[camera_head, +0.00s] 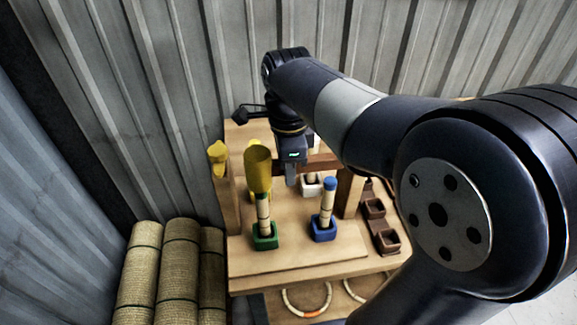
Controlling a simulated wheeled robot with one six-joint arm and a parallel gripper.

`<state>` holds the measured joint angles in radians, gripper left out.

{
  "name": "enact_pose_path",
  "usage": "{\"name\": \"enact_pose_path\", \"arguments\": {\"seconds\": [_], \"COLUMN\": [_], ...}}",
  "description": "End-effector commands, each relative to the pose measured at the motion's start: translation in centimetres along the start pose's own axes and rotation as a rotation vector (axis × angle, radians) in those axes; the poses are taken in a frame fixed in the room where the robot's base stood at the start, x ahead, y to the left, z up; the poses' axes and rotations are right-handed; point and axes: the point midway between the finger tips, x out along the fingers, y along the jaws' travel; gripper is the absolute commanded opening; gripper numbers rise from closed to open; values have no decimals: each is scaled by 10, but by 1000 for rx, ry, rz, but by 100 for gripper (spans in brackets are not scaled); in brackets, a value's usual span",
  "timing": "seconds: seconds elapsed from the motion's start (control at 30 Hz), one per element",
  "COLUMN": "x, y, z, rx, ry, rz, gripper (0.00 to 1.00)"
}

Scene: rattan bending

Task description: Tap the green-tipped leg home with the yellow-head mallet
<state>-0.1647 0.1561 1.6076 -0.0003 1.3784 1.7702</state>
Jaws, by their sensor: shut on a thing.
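The yellow-head mallet (258,168) shows as a yellow cylinder right above the pale, banded leg (263,212) standing upright in the green socket (265,238). My gripper (291,178) is just right of the head, pointing down, shut on the mallet; the handle and grip point are mostly hidden. A blue-tipped leg (328,205) stands upright in the blue socket (324,231) to the right.
The wooden bench (300,255) has a post at left with a yellow piece (218,157) on top. A white socket (311,187) is behind; brown sockets (387,241) are at right. Rattan rolls (178,270) stand at left. Rings (306,305) lie below the front edge.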

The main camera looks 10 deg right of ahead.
Motion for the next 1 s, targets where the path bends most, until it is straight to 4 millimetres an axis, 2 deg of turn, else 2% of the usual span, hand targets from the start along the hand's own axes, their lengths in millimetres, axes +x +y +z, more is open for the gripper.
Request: {"name": "enact_pose_path", "arguments": {"seconds": [0.03, 0.17, 1.0], "x": [-13, -24, -15], "y": [0, 0, 0], "z": [0, 0, 0], "rx": [0, 0, 0], "ry": [-1, -1, -1], "rz": [-2, -2, -2], "gripper": [0, 0, 0]}}
